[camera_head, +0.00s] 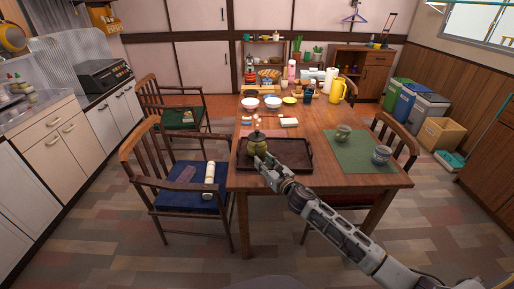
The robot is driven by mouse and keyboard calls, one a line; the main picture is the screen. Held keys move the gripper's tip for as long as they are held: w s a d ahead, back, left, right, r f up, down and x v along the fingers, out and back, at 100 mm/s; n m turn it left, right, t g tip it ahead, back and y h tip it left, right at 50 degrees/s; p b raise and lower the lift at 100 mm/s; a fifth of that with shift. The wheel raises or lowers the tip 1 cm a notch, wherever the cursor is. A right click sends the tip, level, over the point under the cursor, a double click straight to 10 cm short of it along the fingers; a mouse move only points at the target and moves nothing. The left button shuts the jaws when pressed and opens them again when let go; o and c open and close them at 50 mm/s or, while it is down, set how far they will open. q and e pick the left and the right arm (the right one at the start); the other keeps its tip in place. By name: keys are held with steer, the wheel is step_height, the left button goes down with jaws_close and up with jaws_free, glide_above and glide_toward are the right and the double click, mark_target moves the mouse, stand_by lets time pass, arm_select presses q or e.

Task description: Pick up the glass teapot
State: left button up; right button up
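The glass teapot (257,140), greenish with a dark top, is at the left part of the dark tray (297,163) on the wooden table. My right arm comes in from the lower right. My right gripper (266,156) is at the teapot's lower right side, touching it or very close to it. The fingers are small and partly lost against the teapot and tray, so I cannot tell whether they are open or shut on it. My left gripper is not in view.
A green mat (358,160) with a green cup (343,132) and a grey-blue cup (381,154) lies right of the tray. Bowls, bottles and a yellow pitcher (338,90) crowd the table's back. Wooden chairs (186,187) stand around the table.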

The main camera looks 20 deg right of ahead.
mark_target(257, 146)
steer(key=shift+w, duration=0.1)
steer(key=shift+w+a, duration=0.1)
steer(key=shift+w, duration=0.35)
steer(key=shift+b+x, duration=0.3)
steer(key=shift+x, duration=1)
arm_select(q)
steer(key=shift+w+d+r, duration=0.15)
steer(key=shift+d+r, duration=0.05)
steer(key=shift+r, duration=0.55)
arm_select(e)
steer(key=shift+w+a+f, duration=0.1)
steer(key=shift+w+a, duration=0.05)
steer(key=shift+w, duration=0.55)
jaws_close()
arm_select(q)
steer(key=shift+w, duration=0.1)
